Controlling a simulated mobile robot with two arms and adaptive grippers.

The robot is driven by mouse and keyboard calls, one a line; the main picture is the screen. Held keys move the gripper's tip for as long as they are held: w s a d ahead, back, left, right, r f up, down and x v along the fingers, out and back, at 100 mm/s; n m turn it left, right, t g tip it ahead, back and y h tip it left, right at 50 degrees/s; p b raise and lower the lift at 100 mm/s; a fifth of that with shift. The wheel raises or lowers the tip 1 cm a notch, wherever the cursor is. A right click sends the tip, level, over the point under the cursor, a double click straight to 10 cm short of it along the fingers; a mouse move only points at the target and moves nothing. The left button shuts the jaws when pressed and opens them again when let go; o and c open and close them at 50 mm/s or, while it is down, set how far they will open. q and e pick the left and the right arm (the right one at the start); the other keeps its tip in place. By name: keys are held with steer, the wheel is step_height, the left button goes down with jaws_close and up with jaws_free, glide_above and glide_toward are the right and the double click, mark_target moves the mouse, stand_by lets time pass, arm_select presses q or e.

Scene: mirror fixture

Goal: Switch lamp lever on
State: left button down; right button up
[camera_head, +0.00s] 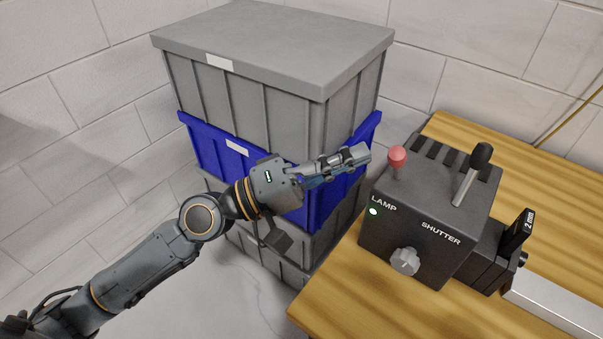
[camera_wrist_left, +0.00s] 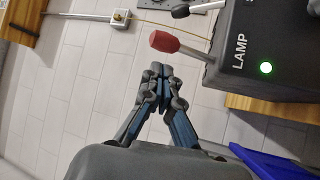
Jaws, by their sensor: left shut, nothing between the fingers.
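The lamp lever with its red knob (camera_head: 397,156) stands on the left part of the dark control box (camera_head: 400,226). A green light (camera_head: 373,211) glows by the LAMP label on the box's front. My left gripper (camera_head: 364,153) is shut and empty, a little to the left of the red knob and apart from it. In the left wrist view the shut fingertips (camera_wrist_left: 160,70) are just below the red knob (camera_wrist_left: 165,42), with a small gap between them. The lever's base is out of sight behind the box's edge in that view. My right gripper is not in view.
A black-knobbed shutter lever (camera_head: 473,172) stands at the right on the box. A round grey knob (camera_head: 405,261) is on its front. The box sits on a wooden table (camera_head: 335,300). Stacked grey and blue crates (camera_head: 270,50) stand left of the table, behind my left arm.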

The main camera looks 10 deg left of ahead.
arm_select(q)
steer(key=v, duration=0.8)
steer(key=shift+w, duration=0.1)
stand_by(0.3)
